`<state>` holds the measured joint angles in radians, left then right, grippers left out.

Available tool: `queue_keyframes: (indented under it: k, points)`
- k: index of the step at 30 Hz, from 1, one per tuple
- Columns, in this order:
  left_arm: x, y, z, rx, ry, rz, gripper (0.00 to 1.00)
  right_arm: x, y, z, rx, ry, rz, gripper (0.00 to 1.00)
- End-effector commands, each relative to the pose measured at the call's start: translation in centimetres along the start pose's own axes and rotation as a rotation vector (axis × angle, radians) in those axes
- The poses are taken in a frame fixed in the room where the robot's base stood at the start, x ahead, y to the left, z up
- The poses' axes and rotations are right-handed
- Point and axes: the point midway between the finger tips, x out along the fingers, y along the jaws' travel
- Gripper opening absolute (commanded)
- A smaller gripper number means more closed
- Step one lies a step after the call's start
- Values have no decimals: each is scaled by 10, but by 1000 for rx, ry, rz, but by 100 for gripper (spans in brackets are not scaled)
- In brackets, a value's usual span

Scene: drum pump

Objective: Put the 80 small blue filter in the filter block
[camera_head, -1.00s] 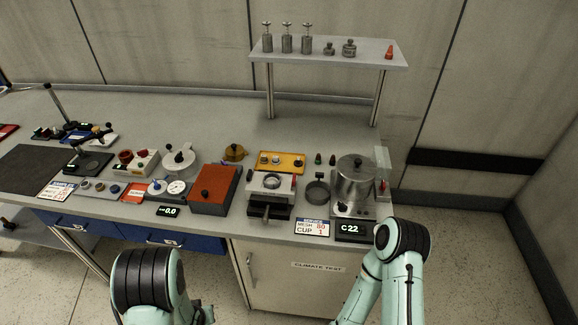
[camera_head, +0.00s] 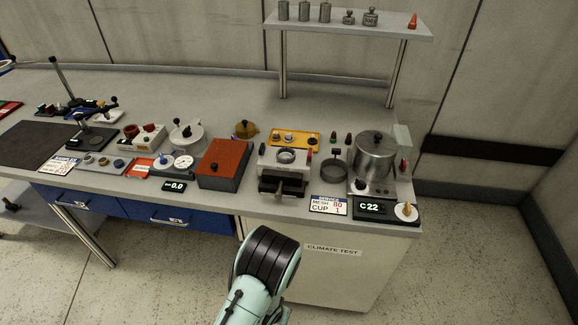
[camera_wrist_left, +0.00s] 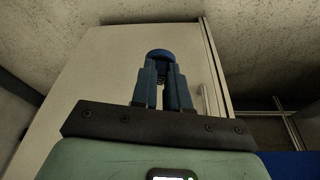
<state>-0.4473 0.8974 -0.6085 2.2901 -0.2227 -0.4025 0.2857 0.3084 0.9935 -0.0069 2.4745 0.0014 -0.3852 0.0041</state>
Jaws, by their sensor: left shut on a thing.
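My left gripper (camera_wrist_left: 162,78) is shut on a round blue piece, the small blue filter (camera_wrist_left: 159,54), in the left wrist view. The blue piece sits at the fingertips, in front of the pale cabinet. In the head view my left arm's black-banded joint shows below the bench edge; its fingers are hidden there. A grey block with a round ring on top (camera_head: 286,158), which looks like the filter block, stands near the bench's front edge. My right gripper is not in view.
A red-brown box (camera_head: 224,161) stands left of the block. A dark ring (camera_head: 334,169) and a steel pot (camera_head: 374,156) stand to its right. A card reading mesh 80, cup 1 (camera_head: 328,205) lies in front. A shelf (camera_head: 350,25) stands behind.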

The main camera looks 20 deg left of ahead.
Motion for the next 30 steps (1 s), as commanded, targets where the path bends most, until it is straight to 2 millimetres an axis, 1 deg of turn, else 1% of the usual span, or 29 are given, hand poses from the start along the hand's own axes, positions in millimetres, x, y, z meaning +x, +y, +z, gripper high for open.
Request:
queue_keyframes:
  k: [1, 4, 14, 18, 30]
  points:
    - [7, 0, 4, 4, 0, -1, 0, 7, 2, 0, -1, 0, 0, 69]
    - [2, 0, 0, 8, 7, -4, 0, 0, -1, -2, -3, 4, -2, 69]
    - [-1, 0, -2, 7, 3, -1, 0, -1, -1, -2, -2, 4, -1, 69]
    - [-19, -6, -20, -14, 14, -1, 0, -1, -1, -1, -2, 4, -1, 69]
    - [-70, -25, -66, -52, 26, -10, 0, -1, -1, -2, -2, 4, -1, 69]
